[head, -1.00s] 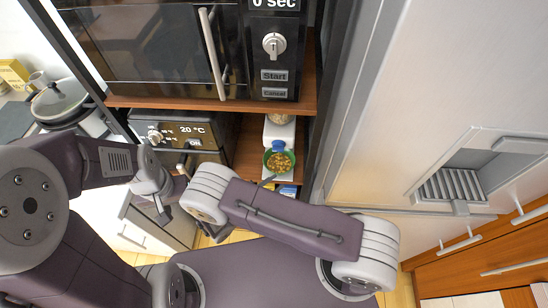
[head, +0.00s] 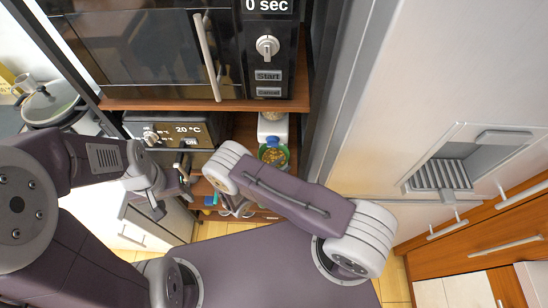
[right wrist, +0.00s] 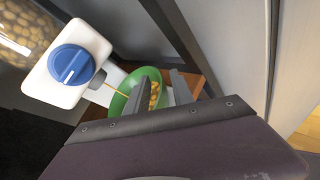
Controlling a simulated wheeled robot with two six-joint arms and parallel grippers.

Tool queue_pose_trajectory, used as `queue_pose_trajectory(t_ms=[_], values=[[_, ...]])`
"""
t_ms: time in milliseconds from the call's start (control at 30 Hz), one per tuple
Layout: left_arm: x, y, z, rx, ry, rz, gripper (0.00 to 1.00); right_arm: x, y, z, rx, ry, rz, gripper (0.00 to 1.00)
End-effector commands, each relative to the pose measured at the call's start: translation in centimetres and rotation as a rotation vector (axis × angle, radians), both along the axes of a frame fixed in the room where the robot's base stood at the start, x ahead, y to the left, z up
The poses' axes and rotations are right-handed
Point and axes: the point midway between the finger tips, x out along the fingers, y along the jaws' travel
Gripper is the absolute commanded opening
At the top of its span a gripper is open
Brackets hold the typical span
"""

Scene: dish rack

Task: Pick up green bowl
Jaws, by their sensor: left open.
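The green bowl (head: 264,151) stands on a wooden shelf below the microwave and holds yellowish-brown food. In the head view my right arm partly covers it. In the right wrist view the bowl (right wrist: 119,103) is beside a white container with a blue knob (right wrist: 72,65), and a thin stick or handle crosses its rim. A grey finger of my right gripper (right wrist: 182,88) appears in front of the bowl's right side; contact and jaw opening are unclear. My left gripper (head: 172,198) is open and empty, left of the bowl near the oven front.
A microwave (head: 150,55) is above the bowl's shelf, and a small oven (head: 172,130) stands to its left. A fridge (head: 400,100) borders the right side. A pot (head: 50,103) sits at the far left.

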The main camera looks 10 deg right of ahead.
Motion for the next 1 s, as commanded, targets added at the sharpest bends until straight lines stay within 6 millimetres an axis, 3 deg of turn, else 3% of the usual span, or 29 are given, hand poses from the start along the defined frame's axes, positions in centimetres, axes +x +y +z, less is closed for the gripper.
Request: queue_pose_trajectory(t_ms=[67,133,167,1000], values=[[-0.01,0.00,-0.03,0.000,0.000,0.000,0.61,-0.01,0.03,-0.01,0.000,0.000,0.000,0.23],[-0.01,0.00,-0.03,0.000,0.000,0.000,0.61,-0.01,0.03,-0.01,0.000,0.000,0.000,0.04],[-0.01,0.00,-0.03,0.000,0.000,0.000,0.61,-0.01,0.03,-0.01,0.000,0.000,0.000,0.00],[-0.01,0.00,-0.04,0.000,0.000,0.000,0.61,-0.05,0.05,-0.07,0.001,0.002,0.000,0.00]])
